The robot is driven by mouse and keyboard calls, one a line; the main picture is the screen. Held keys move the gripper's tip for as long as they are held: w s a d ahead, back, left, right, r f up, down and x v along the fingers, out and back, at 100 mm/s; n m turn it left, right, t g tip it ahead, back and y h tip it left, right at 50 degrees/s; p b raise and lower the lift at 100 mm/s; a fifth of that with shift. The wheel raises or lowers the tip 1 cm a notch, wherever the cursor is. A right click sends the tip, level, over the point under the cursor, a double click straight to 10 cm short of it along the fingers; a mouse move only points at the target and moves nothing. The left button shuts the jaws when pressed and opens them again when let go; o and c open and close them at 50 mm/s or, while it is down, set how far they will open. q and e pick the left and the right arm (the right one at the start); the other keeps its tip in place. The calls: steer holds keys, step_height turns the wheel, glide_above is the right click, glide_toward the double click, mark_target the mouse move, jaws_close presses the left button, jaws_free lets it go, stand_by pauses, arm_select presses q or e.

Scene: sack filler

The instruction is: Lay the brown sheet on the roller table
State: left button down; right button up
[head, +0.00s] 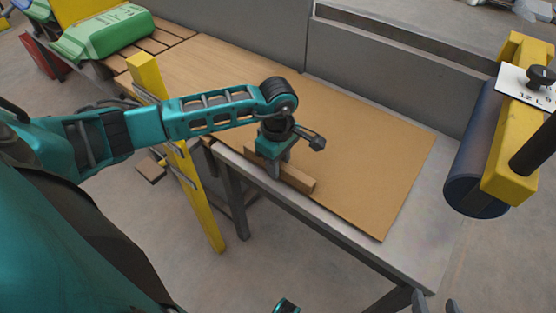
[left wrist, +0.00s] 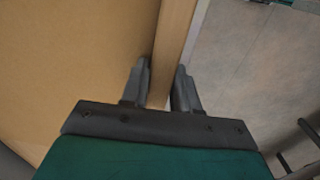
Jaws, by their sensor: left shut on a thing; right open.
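The brown sheet (head: 365,140) is a large flat panel lying over a grey table (head: 425,230), with a grey margin showing at the right. Its far left end reaches the brown slatted surface (head: 158,42); I cannot tell whether rollers lie under it. My left gripper (head: 277,172) points down at the sheet's near edge, shut on a pale wooden bar (head: 300,180) along that edge. The left wrist view shows the bar (left wrist: 175,40) between the fingers, with the sheet (left wrist: 70,60) beside it. My right gripper (head: 435,304) is open at the bottom edge, mostly out of view.
A green sack (head: 108,35) lies on the slats. A yellow post (head: 185,165) stands left of the table. A grey wall (head: 390,70) runs behind the sheet. A yellow frame (head: 515,150) with a dark blue cylinder (head: 475,160) stands at the right.

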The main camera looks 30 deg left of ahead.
arm_select(q)
steer(key=shift+f, duration=0.3)
steer(key=c, duration=0.8)
jaws_free()
step_height(320, 180, up, 13)
steer(key=p, duration=0.2)
steer(key=shift+p, duration=0.3)
steer(key=shift+f, duration=0.1)
